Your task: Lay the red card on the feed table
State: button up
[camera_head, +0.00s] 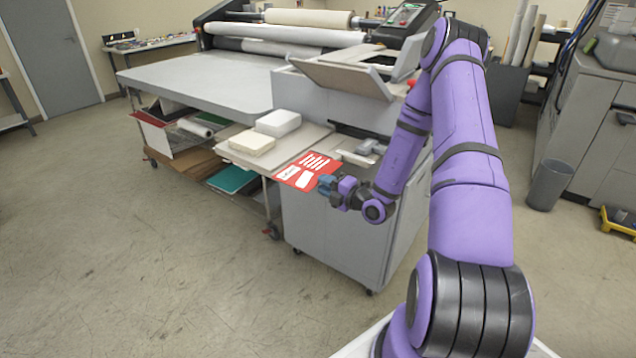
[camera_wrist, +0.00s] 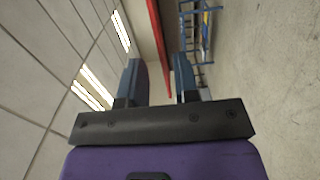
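The red card (camera_head: 309,169), with white printed patches, lies flat at the near edge of a side surface with paper stacks. I cannot tell whether it rests there or hangs just above. My gripper (camera_head: 328,185) is at its right edge. In the wrist view the card (camera_wrist: 160,45) shows edge-on as a red strip between my fingers (camera_wrist: 159,83). A gap shows between the strip and the left finger; the strip is close to the right finger. The feed table appears to be the wide grey table (camera_head: 190,85) before the laminator rollers, and its top is bare.
Two white paper stacks (camera_head: 278,122) (camera_head: 252,142) stand behind the card. The grey cabinet machine (camera_head: 330,230) stands below and right of it. Shelves under the table hold coloured sheets (camera_head: 232,179). A bin (camera_head: 549,185) stands at right. The floor at left is clear.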

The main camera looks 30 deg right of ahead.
jog(key=v, duration=0.8)
jog(key=s+a+r+n+g+y, duration=0.4)
jog(key=a+r+n+g, duration=0.45)
jog(key=n, duration=0.55)
jog(key=s+a+r+n+g+y, duration=0.3)
jog(key=a+r+n+g, duration=0.3)
jog(key=a+r+n, duration=0.55)
jog(key=s+r+n+t+h, duration=0.1)
jog(key=s+r+n+h, duration=0.5)
jog(key=n, duration=0.6)
jog(key=s+d+r+n+t+h, duration=0.1)
jog(key=s+r+n+h, duration=0.5)
jog(key=s+r+n, duration=0.3)
jog(key=s+n, duration=0.1)
jog(key=n, duration=0.3)
jog(key=shift+s+t+h, duration=0.3)
jog(key=shift+s+t, duration=0.05)
jog(key=shift+s, duration=0.05)
jog(key=shift+d+r, duration=0.1)
jog(key=shift+d, duration=0.05)
